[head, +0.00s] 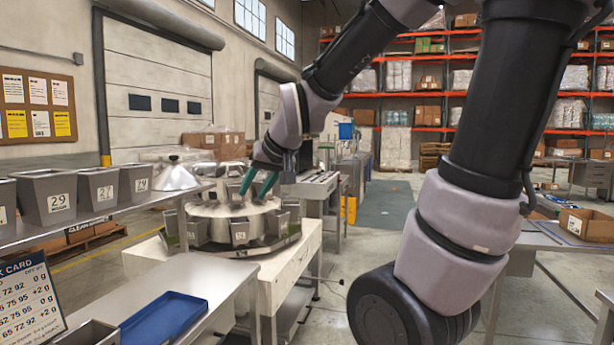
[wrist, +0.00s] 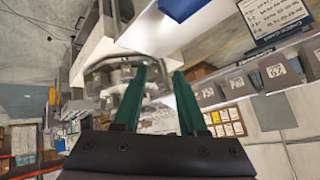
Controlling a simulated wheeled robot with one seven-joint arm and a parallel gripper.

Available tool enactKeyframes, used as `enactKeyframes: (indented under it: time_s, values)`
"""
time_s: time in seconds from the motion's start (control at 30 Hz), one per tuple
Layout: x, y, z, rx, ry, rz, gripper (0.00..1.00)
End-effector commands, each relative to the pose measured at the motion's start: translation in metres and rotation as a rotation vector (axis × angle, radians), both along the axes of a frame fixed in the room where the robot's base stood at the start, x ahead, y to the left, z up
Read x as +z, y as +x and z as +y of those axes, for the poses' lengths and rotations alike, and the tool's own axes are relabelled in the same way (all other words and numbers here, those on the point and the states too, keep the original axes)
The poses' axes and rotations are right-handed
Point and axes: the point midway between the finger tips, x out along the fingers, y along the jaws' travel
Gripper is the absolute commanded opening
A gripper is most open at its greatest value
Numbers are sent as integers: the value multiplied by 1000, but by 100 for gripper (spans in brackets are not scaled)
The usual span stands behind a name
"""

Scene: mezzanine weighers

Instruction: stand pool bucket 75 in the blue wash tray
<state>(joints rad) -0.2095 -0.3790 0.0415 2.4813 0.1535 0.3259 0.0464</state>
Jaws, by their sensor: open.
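My gripper (head: 259,184) has two green fingers, spread apart with nothing between them, over the round multi-bucket weigher (head: 232,213). In the wrist view my gripper (wrist: 158,95) shows the weigher beyond its fingers. Several grey buckets hang around the weigher, one of them at its front (head: 240,231); no number is readable on them. The blue wash tray (head: 165,319) lies on the steel bench at lower left, and its visible inside is empty. It also shows at the top of the wrist view (wrist: 182,8). I cannot tell which bucket is 75.
Grey buckets labelled 29 (head: 47,197) and 27 (head: 99,188) stand on the left shelf, beside a third (head: 135,183) whose label is unclear. A check card (head: 28,300) and another grey container (head: 90,334) are at lower left.

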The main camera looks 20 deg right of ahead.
Motion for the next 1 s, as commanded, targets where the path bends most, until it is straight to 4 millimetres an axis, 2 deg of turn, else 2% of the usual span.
enactKeyframes:
  time_s: [0.03, 0.1, 0.2, 0.33, 0.5, 1.0]
  values:
    - [15, -19, -21, -50, 20, 17, 41]
    - [26, -46, -40, -102, 42, 58, 41]
    - [35, -81, -59, -164, 73, 106, 41]
    - [41, -110, -70, -212, 101, 148, 41]
    - [41, -122, -73, -229, 112, 168, 41]
    - [41, -121, -73, -227, 113, 168, 41]
